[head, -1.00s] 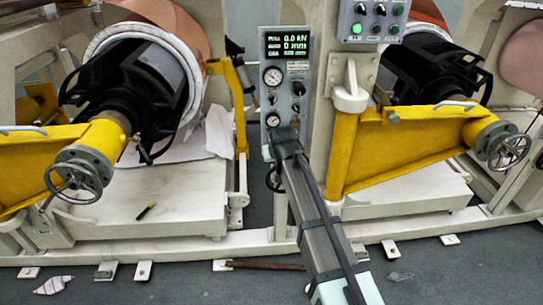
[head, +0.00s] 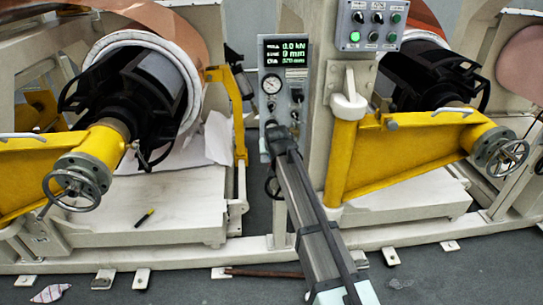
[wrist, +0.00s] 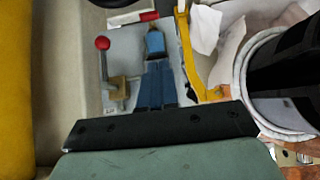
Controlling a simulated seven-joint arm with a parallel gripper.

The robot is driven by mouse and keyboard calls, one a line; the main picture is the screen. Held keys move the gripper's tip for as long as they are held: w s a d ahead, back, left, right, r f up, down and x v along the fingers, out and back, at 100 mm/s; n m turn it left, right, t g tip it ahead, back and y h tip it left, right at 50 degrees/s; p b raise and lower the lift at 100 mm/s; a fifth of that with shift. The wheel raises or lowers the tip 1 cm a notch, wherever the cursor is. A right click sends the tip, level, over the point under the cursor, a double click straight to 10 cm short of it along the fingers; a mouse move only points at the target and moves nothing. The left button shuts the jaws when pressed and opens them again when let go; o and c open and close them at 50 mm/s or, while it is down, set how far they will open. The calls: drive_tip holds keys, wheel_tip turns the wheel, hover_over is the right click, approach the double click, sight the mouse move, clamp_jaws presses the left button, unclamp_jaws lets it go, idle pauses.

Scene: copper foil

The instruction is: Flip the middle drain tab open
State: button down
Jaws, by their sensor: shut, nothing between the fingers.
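The grey control panel (head: 284,66) with a green display, a gauge and knobs stands at the middle in the head view. My gripper (head: 279,135) reaches up to its lower part and covers what is behind it there. In the wrist view my gripper (wrist: 155,38) shows as blue fingers, shut together and empty, over a light grey face. A lever with a red ball (wrist: 102,43) and a brass valve body (wrist: 118,88) stands left of the fingers. A small red-and-white piece (wrist: 149,16) lies just beyond the tips. I cannot make out which part is the middle drain tab.
A yellow arm (head: 400,155) with a handwheel (head: 507,155) is on the right, and another handwheel (head: 72,190) is on the left. A yellow bracket (wrist: 186,50), white paper (wrist: 205,28) and a white-rimmed roll (wrist: 270,85) stand close right of my gripper in the wrist view.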

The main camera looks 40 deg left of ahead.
drive_tip(key=x, duration=0.3)
drive_tip(key=f+x, duration=0.1)
drive_tip(key=x, duration=0.3)
drive_tip(key=s+d+x, duration=0.1)
drive_tip(key=x, duration=0.3)
drive_tip(key=shift+f, duration=0.8)
